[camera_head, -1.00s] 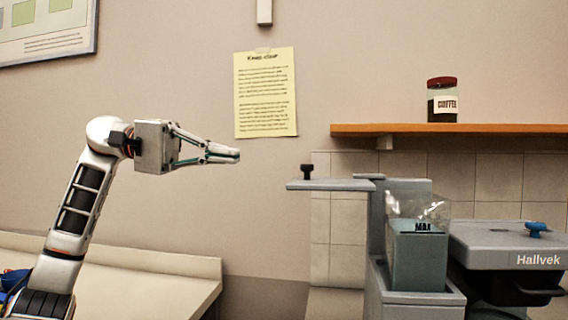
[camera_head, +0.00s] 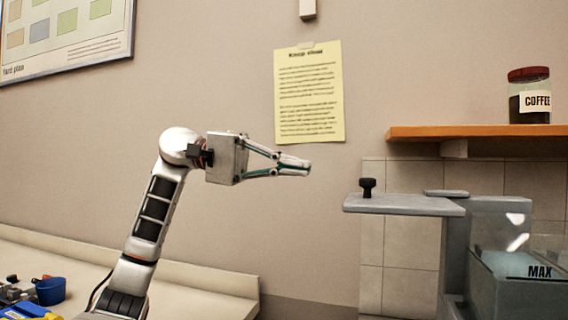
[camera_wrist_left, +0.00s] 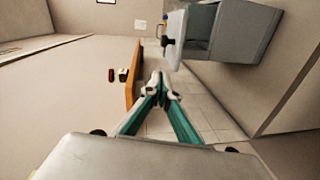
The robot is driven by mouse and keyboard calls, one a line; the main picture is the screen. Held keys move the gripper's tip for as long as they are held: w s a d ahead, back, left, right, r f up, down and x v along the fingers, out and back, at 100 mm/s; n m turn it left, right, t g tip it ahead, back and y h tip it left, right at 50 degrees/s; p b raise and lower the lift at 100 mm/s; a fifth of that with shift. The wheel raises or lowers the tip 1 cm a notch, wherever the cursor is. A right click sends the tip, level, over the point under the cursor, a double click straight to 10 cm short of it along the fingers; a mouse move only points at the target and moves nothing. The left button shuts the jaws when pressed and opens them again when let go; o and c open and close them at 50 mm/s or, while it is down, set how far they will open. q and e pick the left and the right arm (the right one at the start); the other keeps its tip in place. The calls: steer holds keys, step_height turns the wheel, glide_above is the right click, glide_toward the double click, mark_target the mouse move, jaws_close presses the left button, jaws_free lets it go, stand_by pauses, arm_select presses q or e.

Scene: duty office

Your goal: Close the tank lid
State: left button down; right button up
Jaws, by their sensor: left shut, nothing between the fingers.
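The tank lid (camera_head: 425,206) is a flat grey plate with a black knob (camera_head: 367,187) on its left end. It sticks out level to the left of the tank (camera_head: 515,295), a clear vessel marked MAX, which stands uncovered. My left gripper (camera_head: 308,166) is shut and empty, left of the knob and a little higher in the head view, with a gap between them. In the left wrist view my fingertips (camera_wrist_left: 161,92) are together, and the knob (camera_wrist_left: 168,42) lies beyond them, apart. My right gripper is not in view.
An orange shelf (camera_head: 480,133) with a coffee jar (camera_head: 530,97) is above the tank. A yellow notice (camera_head: 309,95) hangs on the wall. A pale counter (camera_head: 190,287) at lower left holds a blue cup (camera_head: 50,290) and other small items.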

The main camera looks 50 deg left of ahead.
arm_select(q)
steer(key=w+d+f, duration=0.1)
steer(key=w+d, duration=0.1)
steer(key=d, duration=0.6)
steer(key=shift+d+f+p, duration=0.15)
steer(key=shift+d+p, duration=0.05)
steer(key=shift+p, duration=0.1)
steer(key=shift+s+d, duration=0.1)
steer(key=shift+s+d, duration=0.35)
steer(key=shift+s, duration=0.05)
steer(key=shift+d, duration=0.1)
